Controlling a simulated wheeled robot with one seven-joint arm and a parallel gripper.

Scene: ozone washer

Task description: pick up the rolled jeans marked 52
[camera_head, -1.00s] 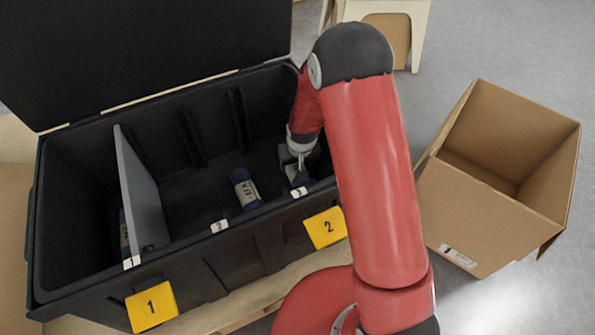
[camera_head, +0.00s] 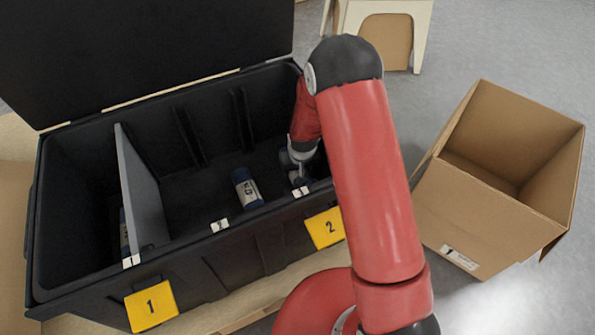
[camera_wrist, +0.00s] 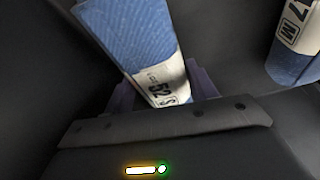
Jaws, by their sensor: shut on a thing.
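The rolled blue jeans (camera_wrist: 135,35) have a pale label reading 52 and lie between my fingers in the wrist view. My gripper (camera_wrist: 163,92) is shut on them near the labelled end. In the head view, my gripper (camera_head: 299,178) is low inside the right part of the black bin, near the front wall by tag 3. The jeans it holds are mostly hidden there by my arm and wrist.
Another jeans roll (camera_head: 246,188) lies left of my gripper; its label shows in the wrist view (camera_wrist: 292,25). A grey divider (camera_head: 140,190) separates the left compartment, where a third roll (camera_head: 124,232) shows. An open, seemingly empty cardboard box (camera_head: 490,225) stands right of the bin (camera_head: 200,262).

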